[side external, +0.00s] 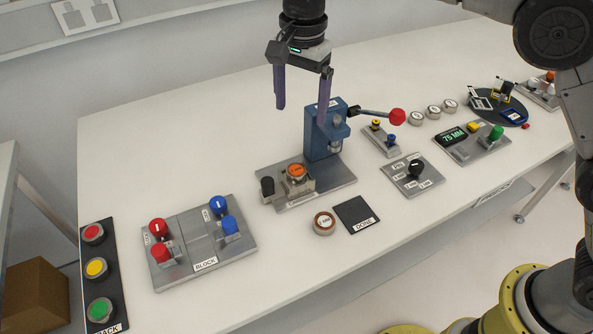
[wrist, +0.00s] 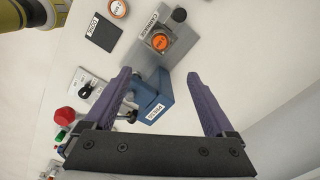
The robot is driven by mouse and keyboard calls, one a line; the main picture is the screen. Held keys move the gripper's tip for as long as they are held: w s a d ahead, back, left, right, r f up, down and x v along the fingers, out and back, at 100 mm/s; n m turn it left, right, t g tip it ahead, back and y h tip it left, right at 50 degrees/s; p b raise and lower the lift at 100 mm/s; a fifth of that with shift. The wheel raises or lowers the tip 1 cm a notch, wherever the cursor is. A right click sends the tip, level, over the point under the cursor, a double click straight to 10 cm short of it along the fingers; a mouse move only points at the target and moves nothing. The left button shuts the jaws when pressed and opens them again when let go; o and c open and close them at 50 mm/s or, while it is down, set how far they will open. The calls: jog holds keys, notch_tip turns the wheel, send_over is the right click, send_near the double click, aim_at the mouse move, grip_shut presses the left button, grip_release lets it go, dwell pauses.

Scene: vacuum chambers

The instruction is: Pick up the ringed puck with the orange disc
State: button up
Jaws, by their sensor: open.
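A round silver puck (side external: 324,222) with a brownish-orange top and pale label lies on the table left of the black DONE pad (side external: 356,215). It also shows at the top of the wrist view (wrist: 118,8). A second round piece with an orange disc (side external: 297,170) sits in the metal carriage in front of the blue press; the wrist view shows this orange disc (wrist: 160,41) too. I cannot tell for sure which one is ringed. My gripper (side external: 301,114) is open and empty, fingers down, above and behind the carriage, apart from both pieces.
The blue press (side external: 323,135) stands close beside my right finger, its red-knobbed lever (side external: 397,117) reaching right. A plate with red and blue knobs (side external: 205,243) lies left; a black dial plate (side external: 412,175) lies right. Bare table surrounds the loose puck's front and left.

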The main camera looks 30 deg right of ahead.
aim_at(296, 169)
jog(key=f, duration=1)
jog(key=a+f, duration=0.1)
jog(key=f, duration=0.4)
jog(key=shift+s, duration=0.15)
jog(key=shift+r, duration=0.1)
grip_shut()
